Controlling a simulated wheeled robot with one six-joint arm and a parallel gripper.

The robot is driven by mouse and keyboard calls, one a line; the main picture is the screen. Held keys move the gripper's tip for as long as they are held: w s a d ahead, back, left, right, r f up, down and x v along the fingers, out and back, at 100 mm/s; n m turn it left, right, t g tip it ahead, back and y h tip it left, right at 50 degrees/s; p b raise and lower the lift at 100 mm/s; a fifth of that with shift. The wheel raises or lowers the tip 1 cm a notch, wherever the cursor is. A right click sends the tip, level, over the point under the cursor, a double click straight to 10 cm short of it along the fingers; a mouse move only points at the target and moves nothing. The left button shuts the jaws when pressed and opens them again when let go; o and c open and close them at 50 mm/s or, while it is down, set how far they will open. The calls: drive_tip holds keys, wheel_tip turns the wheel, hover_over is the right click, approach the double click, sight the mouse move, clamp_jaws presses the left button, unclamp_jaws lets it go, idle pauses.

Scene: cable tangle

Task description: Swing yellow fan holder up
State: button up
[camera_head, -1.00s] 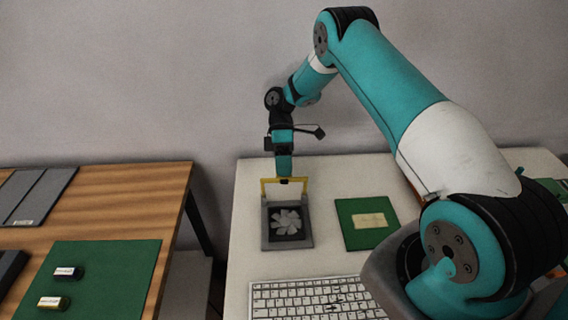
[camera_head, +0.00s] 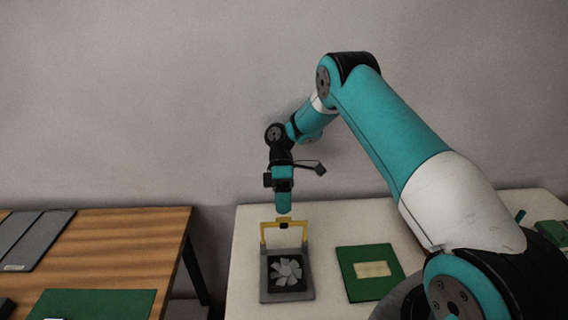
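The yellow fan holder (camera_head: 264,235) is a thin frame that stands raised at the back edge of the grey fan unit (camera_head: 266,291). The grey fan (camera_head: 287,271) sits in the middle of the unit. A small dark piece shows at the middle of the holder's top bar. My gripper (camera_head: 284,212) points down just above that top bar. Its fingers are very small here, so I cannot tell whether they are open or shut, or whether they touch the bar.
A green board with a pale label (camera_head: 371,270) lies right of the fan unit on the white table (camera_head: 240,262). A wooden table (camera_head: 120,240) with a green mat (camera_head: 90,304) and grey panels (camera_head: 35,238) stands at the left, with a gap between the tables.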

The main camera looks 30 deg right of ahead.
wheel_tip(320, 180, up, 17)
drive_tip(key=p, duration=1.1)
drive_tip(key=shift+a, duration=0.1)
drive_tip(key=s+a+r+m+t+b, duration=0.35)
drive_tip(key=s+a+r, duration=0.45)
drive_tip(key=a+r, duration=0.4)
drive_tip(key=s+a+f+m+t+b, duration=0.2)
drive_tip(key=s+t+b, duration=0.2)
drive_tip(key=s, duration=1.2)
drive_tip(key=shift+s+t, duration=0.35)
drive_tip(key=shift+t, duration=0.1)
